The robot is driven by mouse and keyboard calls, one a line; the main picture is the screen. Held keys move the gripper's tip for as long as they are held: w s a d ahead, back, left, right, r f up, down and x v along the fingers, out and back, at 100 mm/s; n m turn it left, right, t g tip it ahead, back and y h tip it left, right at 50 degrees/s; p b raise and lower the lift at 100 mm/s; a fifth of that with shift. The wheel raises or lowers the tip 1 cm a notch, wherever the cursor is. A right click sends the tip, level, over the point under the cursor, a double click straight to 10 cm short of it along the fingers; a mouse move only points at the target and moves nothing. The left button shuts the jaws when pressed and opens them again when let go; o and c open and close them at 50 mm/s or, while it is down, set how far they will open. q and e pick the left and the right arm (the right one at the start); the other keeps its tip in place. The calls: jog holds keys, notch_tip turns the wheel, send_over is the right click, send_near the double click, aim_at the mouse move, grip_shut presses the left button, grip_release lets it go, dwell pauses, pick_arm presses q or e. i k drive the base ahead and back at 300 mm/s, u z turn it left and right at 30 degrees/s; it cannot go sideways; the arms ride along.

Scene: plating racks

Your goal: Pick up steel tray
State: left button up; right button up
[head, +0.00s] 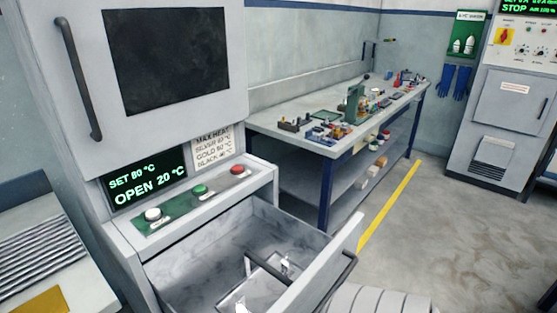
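A shiny grey metal piece (232,299), which looks like the steel tray, lies low in the open drawer (258,218) under the cabinet. A dark bar handle (268,269) stands over it, with small bright parts beside it. The bottom picture edge cuts this piece off, so I cannot tell its full shape.
The cabinet has a closed door with a dark window (165,60), a green display (145,185) and several buttons (198,190). The drawer front (345,250) sticks out into the room. A cluttered workbench (345,140) stands behind. Open floor (450,230) lies right.

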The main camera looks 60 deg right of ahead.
aim_at(262, 287)
jog(key=z, duration=1.85)
